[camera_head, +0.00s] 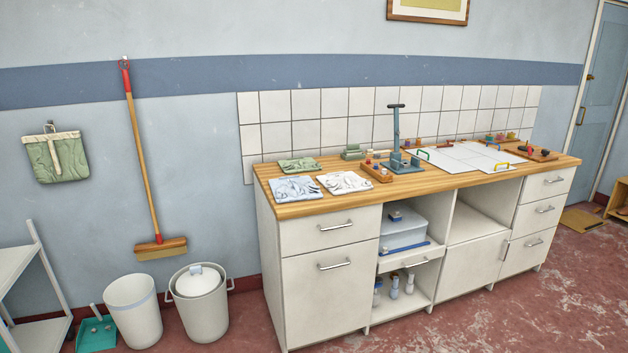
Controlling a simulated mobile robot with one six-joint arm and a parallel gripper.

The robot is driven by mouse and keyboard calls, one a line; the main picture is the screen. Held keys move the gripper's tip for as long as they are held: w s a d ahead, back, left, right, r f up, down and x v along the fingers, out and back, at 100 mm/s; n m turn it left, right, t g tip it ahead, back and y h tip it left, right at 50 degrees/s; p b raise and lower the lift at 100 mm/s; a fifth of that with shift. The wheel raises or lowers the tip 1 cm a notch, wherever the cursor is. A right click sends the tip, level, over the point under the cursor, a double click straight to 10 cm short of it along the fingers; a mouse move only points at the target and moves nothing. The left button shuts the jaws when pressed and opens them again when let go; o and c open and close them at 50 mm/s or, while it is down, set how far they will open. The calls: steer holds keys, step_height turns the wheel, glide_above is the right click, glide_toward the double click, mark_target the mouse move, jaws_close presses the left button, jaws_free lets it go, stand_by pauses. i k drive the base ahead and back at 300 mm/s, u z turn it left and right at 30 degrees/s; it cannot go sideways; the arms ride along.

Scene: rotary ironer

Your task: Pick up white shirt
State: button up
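A folded white shirt (344,182) with grey markings lies flat on the wooden worktop (440,186), near its front left edge. A folded pale blue garment (297,188) lies just to its left. A folded green garment (298,165) lies behind these two. The white shirt looks uncovered from above. My gripper is not in view.
A blue-grey upright press (396,140) and a wooden block with small coloured items (377,172) stand right of the shirt. A white board (470,158) lies farther right.

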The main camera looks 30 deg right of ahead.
mark_target(340, 183)
steer(key=u, duration=0.05)
steer(key=i, duration=1.2)
steer(key=z, duration=0.15)
